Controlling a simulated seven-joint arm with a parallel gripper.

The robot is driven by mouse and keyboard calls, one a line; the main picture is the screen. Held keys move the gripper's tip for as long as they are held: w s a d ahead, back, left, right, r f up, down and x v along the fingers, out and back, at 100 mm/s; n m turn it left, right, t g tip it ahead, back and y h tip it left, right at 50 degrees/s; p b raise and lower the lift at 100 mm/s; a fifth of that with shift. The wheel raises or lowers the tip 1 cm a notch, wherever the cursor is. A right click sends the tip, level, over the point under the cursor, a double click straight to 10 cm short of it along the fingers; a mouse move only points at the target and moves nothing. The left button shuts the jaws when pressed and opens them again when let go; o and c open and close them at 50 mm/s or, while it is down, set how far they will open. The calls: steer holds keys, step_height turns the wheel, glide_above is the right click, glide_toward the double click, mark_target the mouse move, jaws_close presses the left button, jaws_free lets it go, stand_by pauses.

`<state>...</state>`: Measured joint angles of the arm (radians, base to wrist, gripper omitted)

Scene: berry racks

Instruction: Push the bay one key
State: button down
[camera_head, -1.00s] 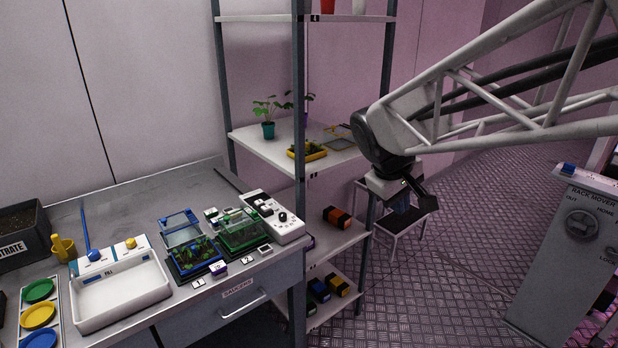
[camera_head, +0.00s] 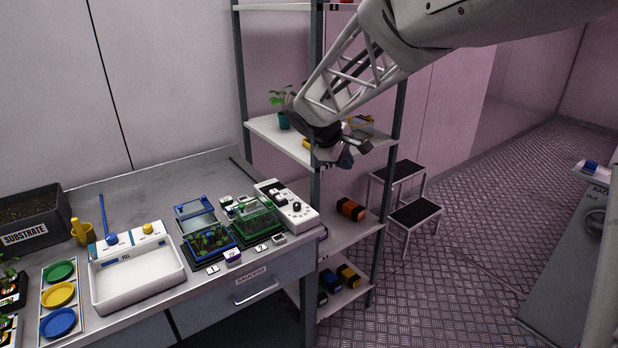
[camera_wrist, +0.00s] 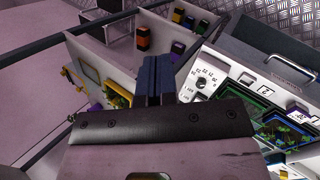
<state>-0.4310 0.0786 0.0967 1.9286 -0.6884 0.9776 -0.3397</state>
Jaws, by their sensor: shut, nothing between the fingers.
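A white tile marked 1 (camera_head: 212,269) lies on the bench front edge, by the tray with a blue frame (camera_head: 210,240). A tile marked 2 (camera_head: 261,248) lies by the green-framed tray (camera_head: 256,218); it also shows in the wrist view (camera_wrist: 264,92). A white control box (camera_head: 287,205) with a dial and small keys stands behind them; in the wrist view its dial face (camera_wrist: 206,80) is right of my fingers. I cannot tell which key is bay one's. My gripper (camera_head: 346,161) is shut and empty, in front of the shelf rack, right of and above the box, touching nothing visible.
The rack post (camera_head: 316,190) stands between the bench and my arm. A middle shelf (camera_head: 275,135) holds a potted plant (camera_head: 283,120). A white fill tray (camera_head: 137,280) and coloured saucers (camera_head: 58,295) sit left on the bench. Step stools (camera_head: 415,213) stand right of the rack.

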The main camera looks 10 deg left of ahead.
steer(key=w+a+f+n+t, duration=0.1)
steer(key=w+a+f+n, duration=0.25)
steer(key=w+a, duration=0.55)
steer(key=n+t, duration=0.2)
steer(key=n, duration=0.1)
glide_above(281, 197)
steer(key=shift+m+h, duration=0.25)
steer(key=shift+h, duration=0.15)
step_height(281, 197, down, 4)
steer(key=shift+a+f, duration=0.1)
steer(key=shift+f, duration=0.05)
steer(key=shift+f, duration=4.35)
